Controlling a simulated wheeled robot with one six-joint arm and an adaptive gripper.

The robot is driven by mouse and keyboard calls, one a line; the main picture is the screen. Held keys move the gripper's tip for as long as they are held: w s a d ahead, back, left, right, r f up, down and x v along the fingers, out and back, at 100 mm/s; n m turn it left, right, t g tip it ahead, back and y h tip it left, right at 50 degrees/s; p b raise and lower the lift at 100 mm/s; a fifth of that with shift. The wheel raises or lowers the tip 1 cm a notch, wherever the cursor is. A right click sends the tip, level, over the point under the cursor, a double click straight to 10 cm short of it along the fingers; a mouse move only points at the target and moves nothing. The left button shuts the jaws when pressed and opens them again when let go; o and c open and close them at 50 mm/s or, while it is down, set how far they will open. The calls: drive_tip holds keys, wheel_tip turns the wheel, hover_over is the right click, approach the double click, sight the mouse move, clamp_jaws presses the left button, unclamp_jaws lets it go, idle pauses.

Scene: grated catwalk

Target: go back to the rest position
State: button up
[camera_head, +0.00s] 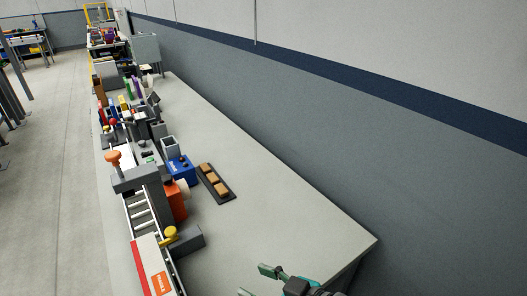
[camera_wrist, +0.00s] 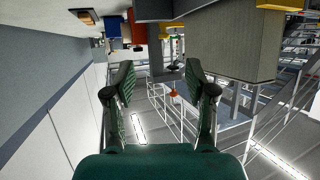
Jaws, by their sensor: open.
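My gripper (camera_head: 255,281) shows at the bottom edge of the head view, near the front right part of the long grey bench (camera_head: 255,222). Its green fingers are partly cut off by the frame. In the wrist view my gripper (camera_wrist: 160,72) is open, with its two fingers wide apart and nothing between them. The wrist picture looks upside down, with the bench things along its top. Most of my arm is out of view.
On the bench stand a dark tray with brown blocks (camera_head: 232,197), a blue box (camera_head: 182,170), an orange-knobbed grey fixture (camera_head: 130,182) and a red-and-white box (camera_head: 148,268). The bench's right part is bare. A grey wall (camera_head: 330,130) runs behind it.

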drive_tip(key=s+d+f+m+t+h, duration=0.5)
drive_tip(key=s+d+f+m+h, duration=0.4)
drive_tip(key=d+f, duration=0.45)
drive_tip(key=s+d+t+h, duration=0.1)
drive_tip(key=s+d, duration=0.2)
drive_tip(key=s, duration=0.7)
drive_tip(key=s+d+r+m+t+h, duration=0.1)
drive_tip(key=s+d, duration=0.1)
drive_tip(key=s, duration=0.7)
drive_tip(key=shift+s+d+r+m, duration=0.25)
drive_tip(key=shift+s+d+m, duration=0.05)
drive_tip(key=shift+s+d, duration=0.1)
